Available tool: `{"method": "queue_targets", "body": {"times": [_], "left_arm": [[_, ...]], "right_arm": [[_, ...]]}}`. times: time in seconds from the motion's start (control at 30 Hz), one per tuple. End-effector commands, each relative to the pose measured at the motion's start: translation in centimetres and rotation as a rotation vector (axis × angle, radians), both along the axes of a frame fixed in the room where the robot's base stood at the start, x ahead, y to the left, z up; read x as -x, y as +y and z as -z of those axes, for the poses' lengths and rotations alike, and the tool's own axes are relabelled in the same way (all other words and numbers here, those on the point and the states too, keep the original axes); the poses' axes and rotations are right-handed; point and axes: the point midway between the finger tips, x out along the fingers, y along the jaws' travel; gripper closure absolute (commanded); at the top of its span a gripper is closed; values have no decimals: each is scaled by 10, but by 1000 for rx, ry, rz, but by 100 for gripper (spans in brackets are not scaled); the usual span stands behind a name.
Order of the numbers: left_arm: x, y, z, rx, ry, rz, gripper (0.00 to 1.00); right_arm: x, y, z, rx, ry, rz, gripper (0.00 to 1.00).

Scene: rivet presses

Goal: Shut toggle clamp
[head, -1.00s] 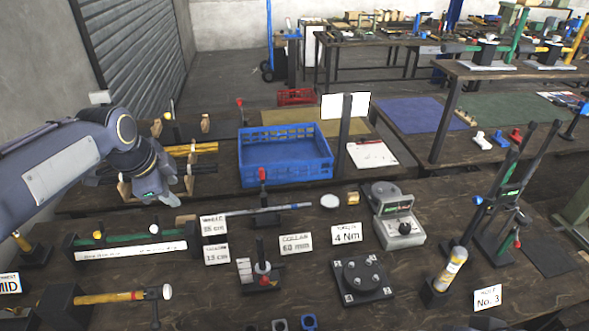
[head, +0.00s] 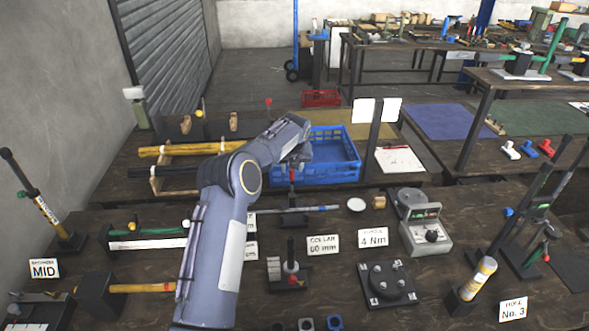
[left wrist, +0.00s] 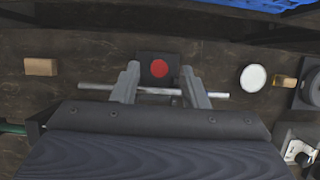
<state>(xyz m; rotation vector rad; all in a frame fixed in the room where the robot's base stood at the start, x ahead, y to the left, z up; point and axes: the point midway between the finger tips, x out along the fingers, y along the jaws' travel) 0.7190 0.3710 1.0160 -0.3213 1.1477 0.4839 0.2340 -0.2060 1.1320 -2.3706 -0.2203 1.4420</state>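The toggle clamp (head: 291,198) is a small dark device with a red-tipped handle standing up, at the back of the near bench. A thin metal rod (head: 318,209) lies across at its base. In the left wrist view the handle's round red tip (left wrist: 158,68) is seen from above, over a dark block. My left gripper (head: 294,160) is above the clamp, its fingers partly hidden in the head view. In the left wrist view the gripper (left wrist: 161,80) is open, one finger each side of the red tip, with nothing held. My right gripper is not in view.
A blue crate (head: 335,170) stands just behind the gripper. A white disc (head: 356,204) and a grey torque tester (head: 421,225) are to the right. A post with a red base (head: 291,268) and a "Collar 60 mm" card (head: 323,244) stand in front.

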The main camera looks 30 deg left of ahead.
Motion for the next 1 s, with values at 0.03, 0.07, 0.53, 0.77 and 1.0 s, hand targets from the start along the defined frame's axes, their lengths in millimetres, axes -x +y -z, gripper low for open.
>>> {"method": "queue_targets", "body": {"times": [0.03, 0.07, 0.53, 0.77, 1.0], "left_arm": [[-2, 1, 6, 0, 2, 0, 60], [-4, 2, 10, 1, 2, -1, 60], [-10, 6, 29, 1, -1, -1, 60], [-10, 6, 29, 1, -1, -1, 88], [-10, 6, 29, 1, -1, -1, 100]], "right_arm": [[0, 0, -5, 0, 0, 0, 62], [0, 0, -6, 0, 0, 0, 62], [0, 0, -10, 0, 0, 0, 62], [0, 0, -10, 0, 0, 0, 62], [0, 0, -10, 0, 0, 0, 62]]}}
